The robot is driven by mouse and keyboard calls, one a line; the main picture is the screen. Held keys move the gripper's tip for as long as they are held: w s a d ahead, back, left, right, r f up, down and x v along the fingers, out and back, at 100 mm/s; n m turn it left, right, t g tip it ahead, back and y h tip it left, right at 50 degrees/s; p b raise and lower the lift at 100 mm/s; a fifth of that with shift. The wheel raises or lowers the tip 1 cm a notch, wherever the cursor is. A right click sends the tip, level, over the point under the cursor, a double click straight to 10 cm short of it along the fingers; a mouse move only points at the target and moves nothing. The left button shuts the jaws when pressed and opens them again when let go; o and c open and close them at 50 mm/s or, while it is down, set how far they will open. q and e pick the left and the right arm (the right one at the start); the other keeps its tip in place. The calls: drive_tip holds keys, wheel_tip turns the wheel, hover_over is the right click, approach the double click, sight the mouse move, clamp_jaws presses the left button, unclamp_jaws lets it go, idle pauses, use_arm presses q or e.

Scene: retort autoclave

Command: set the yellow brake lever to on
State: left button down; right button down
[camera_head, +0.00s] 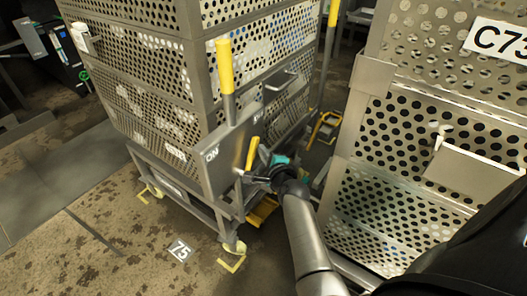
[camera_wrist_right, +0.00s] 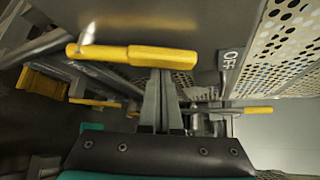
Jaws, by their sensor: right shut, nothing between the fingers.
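The yellow brake lever (camera_head: 252,152) sits on a grey plate (camera_head: 226,158) at the near corner of a perforated basket cart and leans up to the right. The plate's ON label (camera_head: 212,154) is left of the lever. My right gripper (camera_head: 244,175) is shut and empty, just below the lever. In the wrist view its fingertips (camera_wrist_right: 161,74) are at the lever's lower edge; I cannot tell whether they touch. My left gripper is out of view.
A tall handle with a yellow grip (camera_head: 225,66) rises above the plate. Another perforated cart (camera_head: 375,160) stands close on the right, leaving a narrow gap. A floor tag marked 75 (camera_head: 180,250) lies in front. The floor at left is mostly clear.

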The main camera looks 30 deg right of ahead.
sight(254, 150)
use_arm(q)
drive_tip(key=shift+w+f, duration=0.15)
